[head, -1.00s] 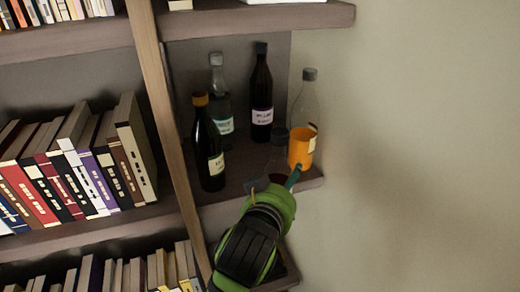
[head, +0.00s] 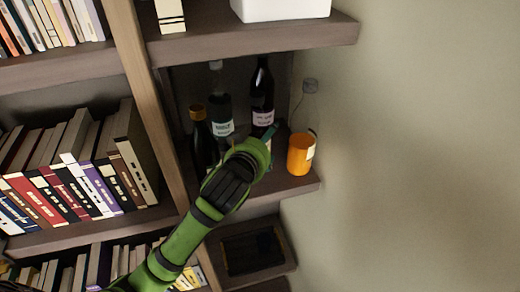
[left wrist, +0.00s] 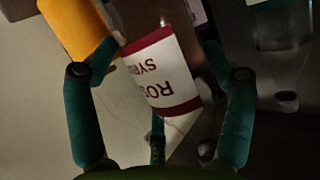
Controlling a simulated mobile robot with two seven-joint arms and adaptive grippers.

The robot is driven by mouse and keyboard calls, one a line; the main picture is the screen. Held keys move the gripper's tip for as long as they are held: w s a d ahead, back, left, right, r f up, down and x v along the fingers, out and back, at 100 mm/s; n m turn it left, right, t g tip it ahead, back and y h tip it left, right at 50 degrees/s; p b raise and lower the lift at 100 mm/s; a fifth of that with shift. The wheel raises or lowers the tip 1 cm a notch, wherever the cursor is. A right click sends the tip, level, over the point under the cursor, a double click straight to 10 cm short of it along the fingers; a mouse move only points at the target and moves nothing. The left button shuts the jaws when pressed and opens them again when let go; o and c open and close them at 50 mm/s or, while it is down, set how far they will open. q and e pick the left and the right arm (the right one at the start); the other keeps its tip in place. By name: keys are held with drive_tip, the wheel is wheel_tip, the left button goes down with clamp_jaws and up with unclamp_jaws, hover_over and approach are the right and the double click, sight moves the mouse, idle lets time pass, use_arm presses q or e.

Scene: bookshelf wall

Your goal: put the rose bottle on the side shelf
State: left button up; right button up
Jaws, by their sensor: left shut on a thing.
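The rose bottle (left wrist: 165,80) is between the teal fingers of my left gripper (left wrist: 158,75) in the left wrist view. Its white label with dark red bands reads "ROS… SYR…" and looks turned over in this view. In the head view my left gripper (head: 262,142) reaches in front of the bottles in the side shelf compartment and hides the rose bottle. I cannot tell whether the bottle touches the shelf board (head: 298,187). My right gripper is not in view.
An orange-filled bottle (head: 301,155) stands just right of the gripper. A dark bottle (head: 262,95), a teal-labelled bottle (head: 220,110) and a gold-capped bottle (head: 199,130) stand behind and left. A wooden upright (head: 150,110) divides off the books. A dark flat object (head: 252,252) lies on the shelf below.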

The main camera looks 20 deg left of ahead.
use_arm(q)
drive_tip(key=f, duration=0.2)
drive_tip(key=f+p, duration=0.1)
drive_tip(key=shift+w+a, duration=0.1)
drive_tip(key=shift+a, duration=0.15)
drive_tip(key=shift+f, duration=0.6)
drive_tip(key=shift+w, duration=0.1)
drive_tip(key=shift+f, duration=0.2)
drive_tip(key=o, duration=1.4)
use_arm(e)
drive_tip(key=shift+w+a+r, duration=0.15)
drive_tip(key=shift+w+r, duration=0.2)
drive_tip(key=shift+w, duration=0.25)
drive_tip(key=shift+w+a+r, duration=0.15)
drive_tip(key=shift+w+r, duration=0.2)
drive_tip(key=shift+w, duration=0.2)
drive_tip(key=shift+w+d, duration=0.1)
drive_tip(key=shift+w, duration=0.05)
